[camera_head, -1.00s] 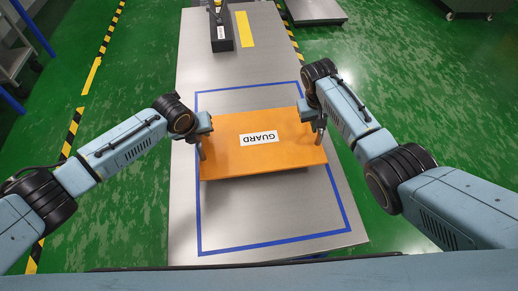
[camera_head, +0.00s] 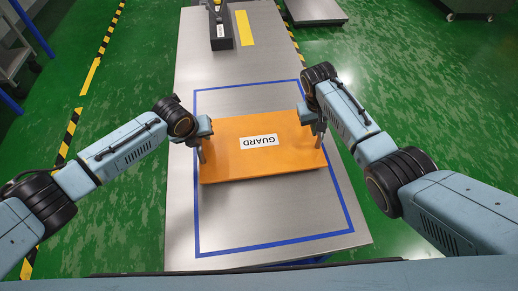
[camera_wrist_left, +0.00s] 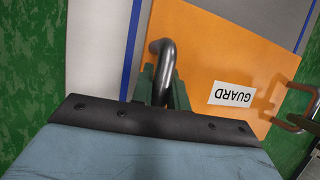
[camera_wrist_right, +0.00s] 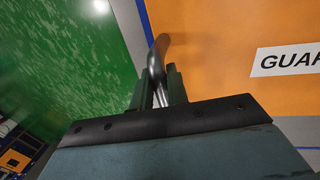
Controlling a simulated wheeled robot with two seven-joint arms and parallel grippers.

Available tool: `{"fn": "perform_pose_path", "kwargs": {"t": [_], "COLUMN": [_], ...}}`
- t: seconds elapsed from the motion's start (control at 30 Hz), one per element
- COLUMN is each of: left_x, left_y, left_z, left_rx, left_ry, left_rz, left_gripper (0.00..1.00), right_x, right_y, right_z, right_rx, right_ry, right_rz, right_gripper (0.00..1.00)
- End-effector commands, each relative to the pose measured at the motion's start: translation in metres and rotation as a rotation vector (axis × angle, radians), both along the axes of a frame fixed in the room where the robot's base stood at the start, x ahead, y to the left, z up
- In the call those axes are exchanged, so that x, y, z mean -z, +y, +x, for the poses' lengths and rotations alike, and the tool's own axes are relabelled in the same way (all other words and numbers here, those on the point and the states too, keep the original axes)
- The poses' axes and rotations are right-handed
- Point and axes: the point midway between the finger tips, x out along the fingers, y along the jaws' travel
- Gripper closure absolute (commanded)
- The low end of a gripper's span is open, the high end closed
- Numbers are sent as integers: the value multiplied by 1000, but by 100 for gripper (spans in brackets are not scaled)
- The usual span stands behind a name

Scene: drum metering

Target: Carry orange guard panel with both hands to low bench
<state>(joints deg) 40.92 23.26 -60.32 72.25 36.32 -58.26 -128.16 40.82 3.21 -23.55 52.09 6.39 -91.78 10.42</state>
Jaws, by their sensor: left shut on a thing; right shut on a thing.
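The orange guard panel (camera_head: 235,165), with a white GUARD label (camera_head: 258,141), is over the low bench (camera_head: 190,225), within the upper part of the blue outline (camera_head: 270,244). Whether it touches the bench top is hard to tell. My left gripper (camera_head: 203,150) is shut on the metal handle at the panel's left end; that handle (camera_wrist_left: 166,58) shows between the fingers in the left wrist view. My right gripper (camera_head: 318,130) is shut on the handle at the right end, and this handle (camera_wrist_right: 158,55) shows in the right wrist view. The fingertips are partly hidden.
A dark block with a handle (camera_head: 221,32) and a yellow strip (camera_head: 244,28) are at the bench's far end. A grey platform (camera_head: 314,10) stands beyond at the right. Green floor (camera_head: 430,90) lies open on both sides.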

Motion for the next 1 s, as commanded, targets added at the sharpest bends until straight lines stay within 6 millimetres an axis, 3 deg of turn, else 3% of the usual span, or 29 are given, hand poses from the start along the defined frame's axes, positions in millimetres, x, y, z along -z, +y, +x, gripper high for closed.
{"fn": "perform_pose_path", "kwargs": {"t": [0.37,0.4,0.57,1.0], "left_x": [14,17,15,6], "left_y": [0,1,0,2], "left_z": [2,0,0,-3], "left_rx": [0,0,0,0], "left_ry": [-6,0,0,-1], "left_rz": [-2,1,1,-1], "left_gripper": [100,81,62,62], "right_x": [15,16,15,15], "right_y": [0,0,0,0], "right_z": [2,0,0,0], "right_rx": [0,1,1,0], "right_ry": [-5,0,0,0], "right_rz": [0,-1,-1,0], "right_gripper": [100,82,62,62]}}
